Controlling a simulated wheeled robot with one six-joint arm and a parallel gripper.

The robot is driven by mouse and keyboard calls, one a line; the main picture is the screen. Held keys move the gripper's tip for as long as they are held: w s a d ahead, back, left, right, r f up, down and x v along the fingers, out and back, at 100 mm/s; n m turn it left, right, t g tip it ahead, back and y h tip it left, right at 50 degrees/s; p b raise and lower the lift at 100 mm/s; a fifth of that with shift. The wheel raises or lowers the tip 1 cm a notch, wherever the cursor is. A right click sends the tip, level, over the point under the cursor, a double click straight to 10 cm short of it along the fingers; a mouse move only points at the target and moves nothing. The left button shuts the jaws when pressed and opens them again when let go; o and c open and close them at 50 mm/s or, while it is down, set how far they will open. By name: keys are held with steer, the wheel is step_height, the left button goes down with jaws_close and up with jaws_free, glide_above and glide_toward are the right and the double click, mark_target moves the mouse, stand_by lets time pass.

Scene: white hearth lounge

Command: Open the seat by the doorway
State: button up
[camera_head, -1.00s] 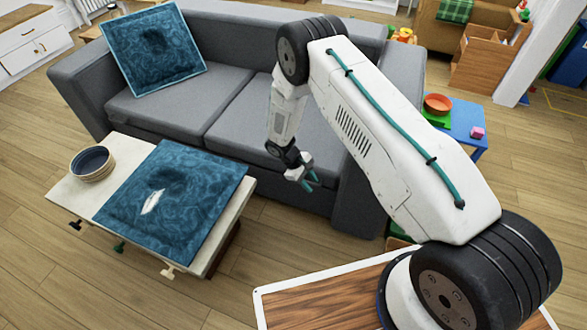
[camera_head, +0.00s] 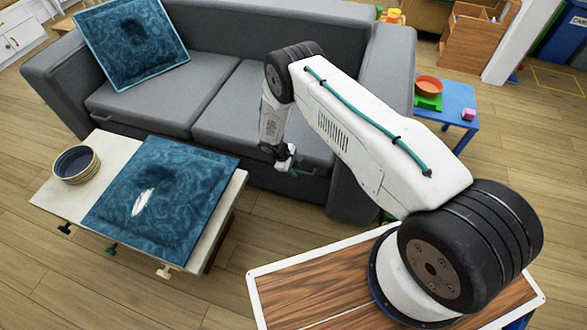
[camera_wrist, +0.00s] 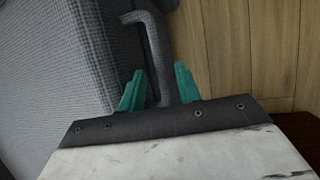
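The grey sofa (camera_head: 222,112) has two seat cushions. The right seat (camera_head: 240,117) is down flat. A grey bar handle (camera_wrist: 157,50) runs along its front, and part of it shows in the head view (camera_head: 310,171). My gripper (camera_head: 291,164) is at the front of this right seat, beside the handle. In the wrist view the two teal fingers (camera_wrist: 160,88) are apart, with the bar passing between them. A gap shows on the left of the bar; the right finger is close against it or overlaps it.
A blue patterned cushion (camera_head: 130,45) leans on the left seat. A low table (camera_head: 105,148) in front holds another blue cushion (camera_head: 160,190) and a stack of bowls (camera_head: 76,164). A small blue table (camera_head: 455,105) stands right of the sofa. Wood floor lies between.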

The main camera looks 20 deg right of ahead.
steer(key=shift+d+f, duration=0.1)
steer(key=c, duration=0.5)
jaws_close()
